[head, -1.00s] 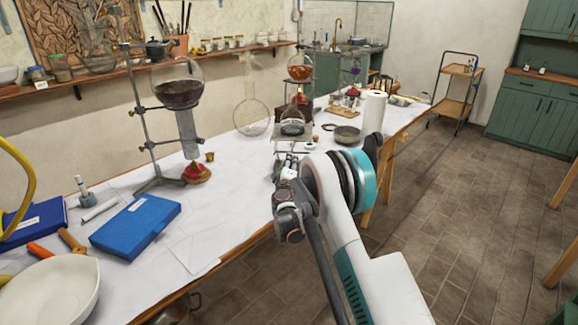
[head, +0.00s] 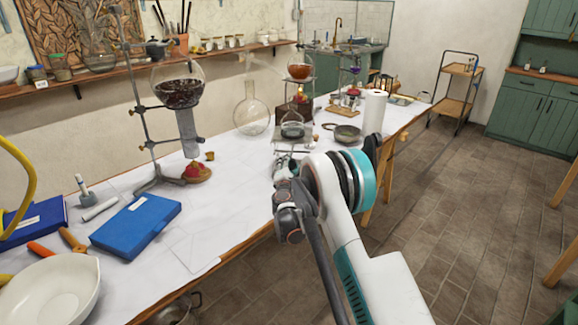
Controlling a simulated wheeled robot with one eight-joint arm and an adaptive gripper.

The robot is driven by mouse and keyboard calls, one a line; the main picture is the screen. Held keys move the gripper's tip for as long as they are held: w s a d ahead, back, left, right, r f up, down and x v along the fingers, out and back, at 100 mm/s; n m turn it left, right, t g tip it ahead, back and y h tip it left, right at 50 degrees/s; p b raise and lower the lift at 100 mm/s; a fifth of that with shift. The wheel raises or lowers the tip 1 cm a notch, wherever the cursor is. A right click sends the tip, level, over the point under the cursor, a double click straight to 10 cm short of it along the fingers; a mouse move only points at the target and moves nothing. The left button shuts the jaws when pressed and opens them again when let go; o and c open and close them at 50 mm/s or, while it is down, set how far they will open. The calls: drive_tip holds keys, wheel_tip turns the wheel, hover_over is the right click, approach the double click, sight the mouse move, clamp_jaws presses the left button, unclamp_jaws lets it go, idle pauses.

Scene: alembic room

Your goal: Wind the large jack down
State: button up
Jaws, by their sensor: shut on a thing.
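The large jack (head: 291,147), a metal lab jack with a flat top, stands near the front edge of the white-covered bench in the head view. A small glass vessel (head: 292,131) sits on its top plate. My gripper (head: 286,163) is at the near side of the jack, low by its base. It is shut on part of the jack, which looks to be its winding knob. My wrist and the fingers hide the knob and most of the jack's lower part.
A clear round flask (head: 251,117) stands left of the jack. A dark pan (head: 347,134) and paper roll (head: 375,111) are to its right. Behind stands an orange flask (head: 300,66). A retort stand (head: 140,100) holds a dark flask (head: 178,88) farther left.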

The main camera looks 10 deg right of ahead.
drive_tip(key=n, duration=0.3)
drive_tip(key=shift+f+n, duration=0.15)
drive_tip(key=shift+n, duration=0.15)
drive_tip(key=shift+d+n, duration=0.1)
drive_tip(key=shift+n, duration=2.1)
drive_tip(key=o, duration=1.1)
drive_tip(key=shift+s, duration=0.15)
drive_tip(key=v, duration=1.1)
drive_tip(key=shift+s, duration=0.35)
